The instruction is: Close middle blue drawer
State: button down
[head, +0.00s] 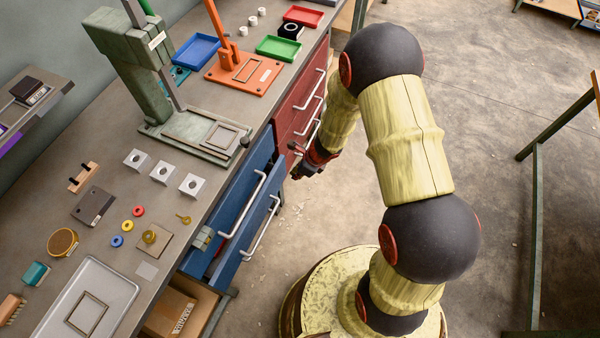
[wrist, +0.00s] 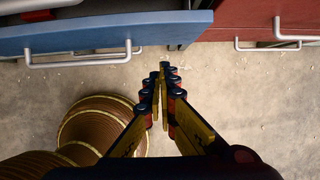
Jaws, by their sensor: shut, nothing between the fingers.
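The blue drawers are in the side of the workbench in the head view. The middle blue drawer (head: 232,258) stands pulled out past the blue drawer above it (head: 228,208), and its bar handle (head: 262,228) faces the open floor. In the wrist view a blue drawer front (wrist: 90,35) with its bar handle (wrist: 80,61) lies at the upper left. My gripper (head: 300,172) is beside the right end of the blue drawers in the head view. In the wrist view my gripper (wrist: 164,70) is shut and empty, pointing toward the right part of the blue front, apart from the handle.
Red drawers (head: 300,105) with bar handles stand right of the blue ones; a red front also shows in the wrist view (wrist: 250,18). The bench top (head: 125,180) holds a press, trays and small parts. Concrete floor (head: 500,110) is open to the right.

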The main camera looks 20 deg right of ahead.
aim_at(273, 171)
jog(key=w+a+f+b, duration=0.1)
jog(key=w+a+f, duration=0.2)
jog(key=a, duration=0.1)
jog(key=shift+w, duration=0.2)
dwell(0.3)
jog(key=shift+w+a+p, duration=0.9)
jog(key=shift+w+a, duration=0.7)
jog(key=shift+a, duration=0.3)
